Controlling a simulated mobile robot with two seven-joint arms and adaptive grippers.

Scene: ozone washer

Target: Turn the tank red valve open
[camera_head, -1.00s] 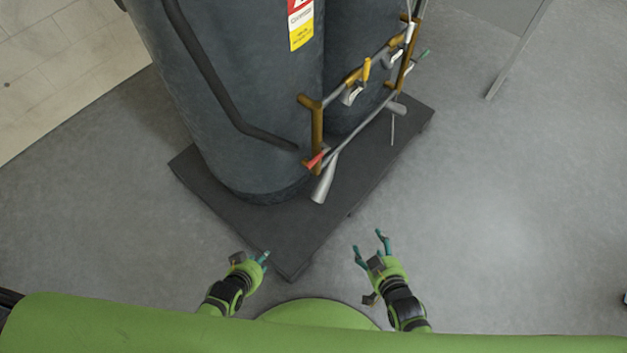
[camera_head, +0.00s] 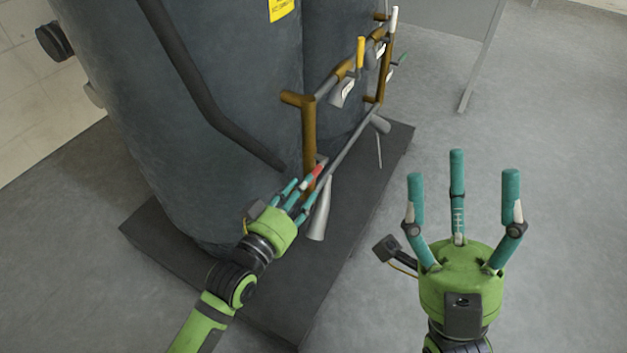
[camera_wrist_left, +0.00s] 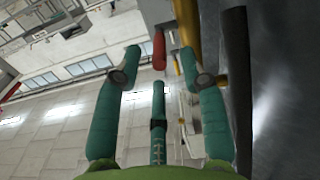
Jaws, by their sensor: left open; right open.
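The red valve handle (camera_head: 312,177) sits low on the pipework at the front of the dark tank (camera_head: 215,95), beside a brown vertical pipe. My left gripper (camera_head: 298,192) is open, with its teal fingers close to the red handle; whether they touch it is unclear. In the left wrist view the red handle (camera_wrist_left: 159,50) stands just beyond the fingertips, between the two outer fingers, and looks apart from them. My right gripper (camera_head: 460,190) is open and empty in front of the robot, over the floor to the right of the tanks.
A yellow-handled valve (camera_head: 360,52) and brown and grey pipes stand above and behind the red handle. A grey funnel-shaped pipe end (camera_head: 320,210) hangs close by. The tanks rest on a dark platform (camera_head: 275,300). Open floor (camera_head: 540,150) lies to the right.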

